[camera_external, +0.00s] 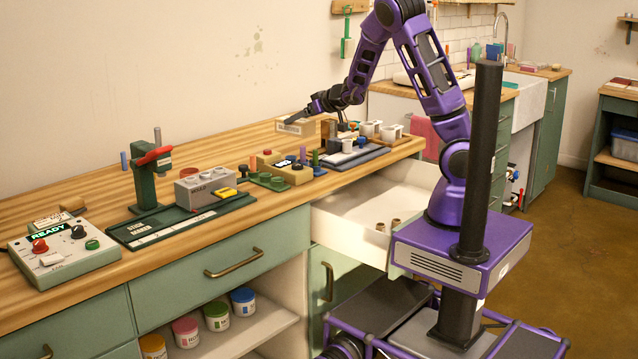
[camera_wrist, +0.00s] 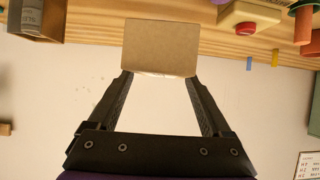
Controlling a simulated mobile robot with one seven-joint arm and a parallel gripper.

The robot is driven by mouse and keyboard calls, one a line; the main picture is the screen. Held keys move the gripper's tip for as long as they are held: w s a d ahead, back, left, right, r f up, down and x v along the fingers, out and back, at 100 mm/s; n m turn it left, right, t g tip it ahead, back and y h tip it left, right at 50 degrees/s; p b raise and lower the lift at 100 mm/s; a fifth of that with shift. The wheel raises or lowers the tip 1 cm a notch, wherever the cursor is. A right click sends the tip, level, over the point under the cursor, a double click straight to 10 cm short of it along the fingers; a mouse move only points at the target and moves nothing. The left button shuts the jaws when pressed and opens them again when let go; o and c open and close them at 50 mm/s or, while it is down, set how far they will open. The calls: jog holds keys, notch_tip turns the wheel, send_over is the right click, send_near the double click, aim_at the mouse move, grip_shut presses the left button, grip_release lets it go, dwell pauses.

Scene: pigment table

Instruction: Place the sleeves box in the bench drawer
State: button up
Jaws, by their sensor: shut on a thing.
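The sleeves box (camera_external: 296,127) is a small tan carton with a pale label on its side. It is at the tips of my gripper (camera_external: 291,119), over the back of the wooden bench. In the wrist view the plain tan face of the box (camera_wrist: 160,45) is between the two black fingertips of my gripper (camera_wrist: 159,76), which is shut on it. Whether the box touches the bench is hard to tell. The bench drawer (camera_external: 345,231) is pulled open below the bench top, to the right of and lower than the box. It holds a few small brass-coloured pieces (camera_external: 388,225).
Near the box are a dark tray with a block (camera_external: 350,157), white cups (camera_external: 367,129) and a yellow button unit (camera_external: 286,169). Further left are a green press (camera_external: 146,185) and a control box (camera_external: 65,258). Much of the drawer floor is clear.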

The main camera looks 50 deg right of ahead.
jog(key=s+a+n+y, duration=0.1)
jog(key=s+a, duration=0.1)
jog(key=s+a+n+y+p, duration=0.1)
jog(key=s+a, duration=0.1)
jog(key=s, duration=0.1)
jog(key=s+a+n+y+p, duration=0.1)
jog(key=s+a, duration=0.1)
jog(key=s, duration=0.1)
jog(key=shift+a+r+g, duration=0.1)
jog(key=shift+r+g, duration=0.2)
jog(key=w+a+n+g+y+b, duration=0.4)
jog(key=w+a+n+g+y, duration=0.4)
jog(key=w+a, duration=1.2)
jog(key=f, duration=0.3)
jog(key=w+d+f+t, duration=0.1)
jog(key=f, duration=0.2)
jog(key=f+n+t, duration=0.1)
jog(key=f, duration=0.2)
jog(key=shift+w+d+f+h, duration=0.1)
jog(key=shift+w+d+h, duration=0.2)
jog(key=shift+w+d, duration=0.1)
jog(key=shift+f+b, duration=0.2)
jog(key=shift+b, duration=0.35)
